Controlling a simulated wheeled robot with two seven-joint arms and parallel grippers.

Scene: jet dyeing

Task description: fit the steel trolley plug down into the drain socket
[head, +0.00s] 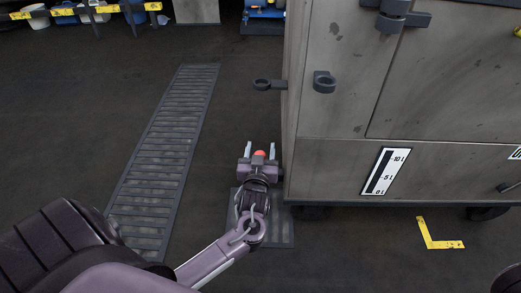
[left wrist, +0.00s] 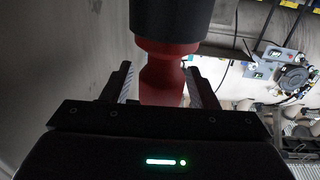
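My left gripper (head: 260,152) is low beside the trolley's left side. Its two fingers stand apart, one on each side of a red piece (head: 259,154). In the left wrist view the same red piece (left wrist: 163,80) has a narrow waist and joins a wide dark cylinder (left wrist: 172,18). Gaps show between it and the fingers, so it looks unheld. I cannot tell whether this is the steel plug. A dark ring bracket (head: 264,84) sticks out from the trolley's left edge, and a dark round fitting (head: 323,82) is on its front. I cannot identify the drain socket. My right gripper is out of view.
The big grey trolley (head: 335,165) with a level gauge (head: 385,171) fills the right side. A long floor grate (head: 165,150) runs on the left, and a smaller plate (head: 280,228) lies under my arm. A yellow-black barrier (head: 90,9) is at the back. Floor between is clear.

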